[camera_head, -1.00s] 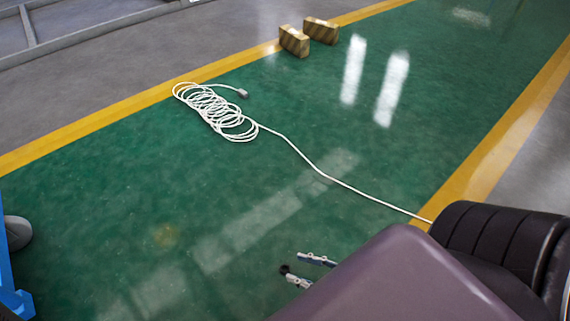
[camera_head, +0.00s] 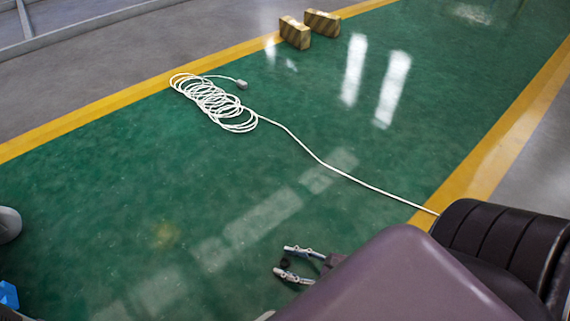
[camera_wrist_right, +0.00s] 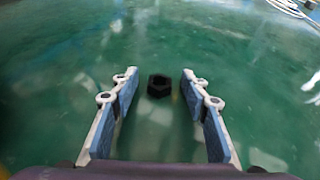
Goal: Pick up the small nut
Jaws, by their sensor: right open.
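The small nut (camera_wrist_right: 159,85) is a black hexagonal ring. In the right wrist view it appears between the two finger lines of my right gripper (camera_wrist_right: 157,76), near the tips, with a gap on both sides. The gripper is open and empty, with blue pads on its fingers. In the head view the nut (camera_head: 284,263) is a small dark spot between the fingertips of my right gripper (camera_head: 283,260). The height between fingers and nut is hard to tell. My left gripper is not in view.
A coiled white cable (camera_head: 212,103) lies on the green floor (camera_head: 100,200), its tail running right to my dark arm. Two striped blocks (camera_head: 295,33) (camera_head: 322,23) stand at the back by the yellow line. A blue object (camera_head: 8,294) shows at the lower left edge.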

